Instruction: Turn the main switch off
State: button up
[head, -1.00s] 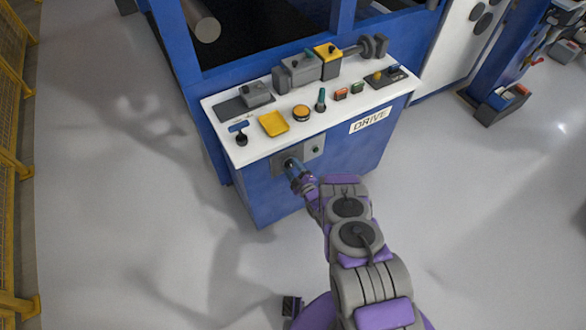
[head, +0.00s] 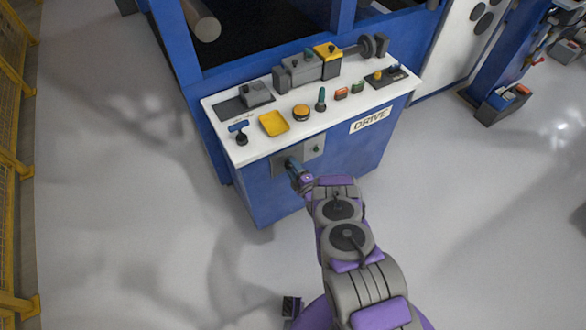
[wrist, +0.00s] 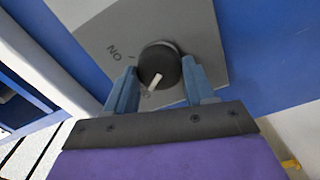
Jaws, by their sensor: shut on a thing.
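The main switch is a round black knob (wrist: 158,62) with a white pointer line, on a grey plate (wrist: 97,28). In the wrist view the pointer aims down and slightly left, away from the "ON" mark, which reads upside down at upper left. A second mark by the pointer's tip is mostly hidden. My gripper (head: 291,163) is at the front of the blue cabinet in the head view and covers the knob there. In the wrist view its two blue fingers sit on either side of the knob, shut on it.
A yellow fence (head: 12,120) is at far left.

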jog(key=shift+s+a+f, duration=0.15)
jog(key=shift+s+f, duration=0.1)
jog(key=o, duration=0.8)
jog(key=shift+o, duration=1.2)
jog(key=shift+w+r, duration=0.1)
jog(key=v, duration=1.7)
